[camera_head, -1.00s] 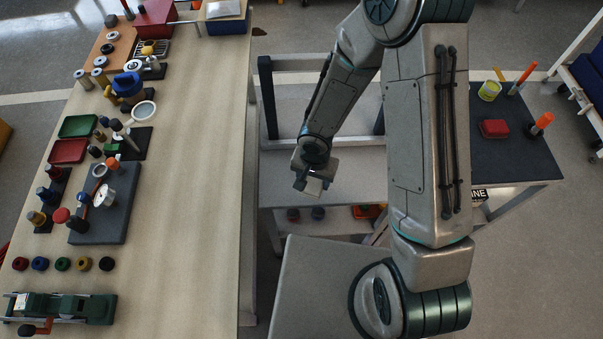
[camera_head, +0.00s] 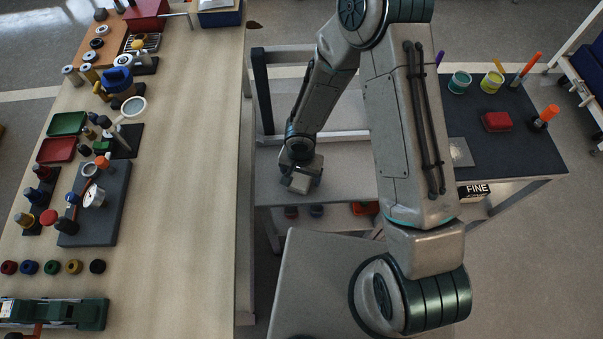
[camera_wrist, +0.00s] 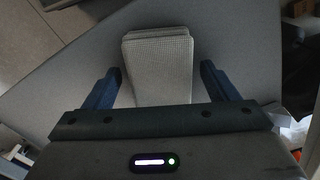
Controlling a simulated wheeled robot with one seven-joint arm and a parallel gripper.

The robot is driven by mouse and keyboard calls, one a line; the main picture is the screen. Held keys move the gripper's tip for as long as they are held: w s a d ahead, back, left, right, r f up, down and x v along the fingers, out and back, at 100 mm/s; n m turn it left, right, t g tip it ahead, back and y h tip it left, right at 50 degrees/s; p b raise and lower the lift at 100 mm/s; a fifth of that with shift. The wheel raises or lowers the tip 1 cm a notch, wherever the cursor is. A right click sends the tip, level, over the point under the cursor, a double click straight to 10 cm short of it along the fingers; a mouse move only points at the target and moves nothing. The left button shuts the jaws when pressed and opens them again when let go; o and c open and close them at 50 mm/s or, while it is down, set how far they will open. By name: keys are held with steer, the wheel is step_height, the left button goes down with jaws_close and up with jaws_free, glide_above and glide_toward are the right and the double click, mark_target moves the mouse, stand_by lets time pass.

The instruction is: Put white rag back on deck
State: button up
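The white rag (camera_wrist: 160,52) shows in the wrist view as a folded, pale, textured cloth on a flat grey surface. It lies between my two blue fingers, with a visible gap on each side. My gripper (camera_head: 303,183) is open and points down over the light grey surface (camera_head: 350,190) of the cart in the middle of the head view. In the head view my gripper hides the rag. I cannot tell how high the fingers are above the surface.
The long workbench (camera_head: 190,180) on the left carries several tools, jars and trays. At the right, a dark-topped cart (camera_head: 500,160) holds a red block (camera_head: 496,122), tins and orange-handled tools. A grey panel (camera_head: 330,280) lies in front of my arm.

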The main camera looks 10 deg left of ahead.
steer(key=shift+d, duration=0.1)
step_height(320, 180, up, 12)
steer(key=p, duration=0.2)
steer(key=w+d+r+t+h, duration=0.2)
steer(key=d+r, duration=1.2)
steer(key=r, duration=0.1)
steer(key=s+d+r+n+t+y, duration=0.1)
steer(key=s+d+r+n+y, duration=0.1)
steer(key=s+d+r, duration=0.6)
steer(key=shift+s+d+r, duration=0.25)
steer(key=shift+s+r, duration=0.7)
steer(key=shift+r, duration=0.6)
